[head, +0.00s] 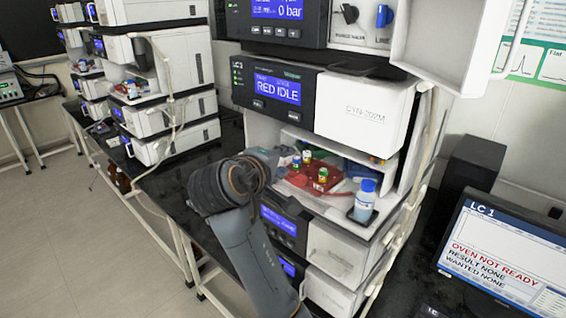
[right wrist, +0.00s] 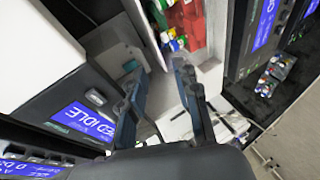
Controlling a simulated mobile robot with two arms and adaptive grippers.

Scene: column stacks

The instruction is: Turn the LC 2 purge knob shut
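The near instrument stack carries an LC 1 label (head: 237,66). On its top module are a black knob (head: 349,14) and a blue knob (head: 384,15), with small labels too blurred to read surely. No knob marked LC 2 can be made out; a second stack (head: 160,95) stands farther back left, its labels unreadable. My right gripper (head: 283,160) is in front of the near stack's open compartment, below the RED IDLE display and well below the knobs. In the right wrist view its fingers (right wrist: 160,85) are apart with nothing seen between them. My left gripper is out of view.
The compartment holds a red tray (head: 302,181) with small vials and a blue-capped bottle (head: 366,198). A white door (head: 432,42) stands open at upper right. A monitor (head: 507,262) reading LC 1 stands at right. Open floor (head: 75,235) lies at left.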

